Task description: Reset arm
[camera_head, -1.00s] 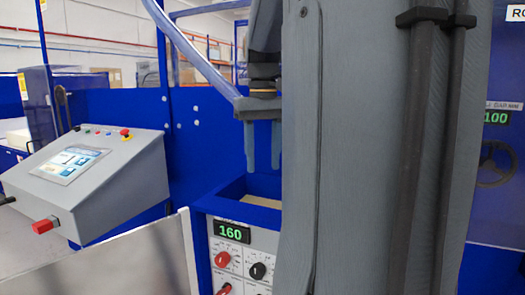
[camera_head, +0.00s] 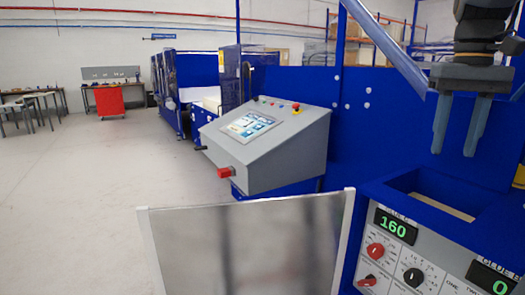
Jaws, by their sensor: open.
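My gripper (camera_head: 459,125) is at the upper right of the head camera view. It points down with its two grey fingers apart, and nothing shows between them. It hangs above the open top of the blue glue unit (camera_head: 450,192), whose inner floor looks beige. The unit's front panel carries knobs and a green display (camera_head: 395,226) reading 160. The rest of my arm is cut off by the right and top edges of the picture.
A grey control console (camera_head: 270,145) with a touchscreen and red buttons stands left of the gripper. A metal-framed panel (camera_head: 245,245) is in front. A blue wall is behind the gripper. A red cabinet (camera_head: 109,101) and benches are far left, with open floor between.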

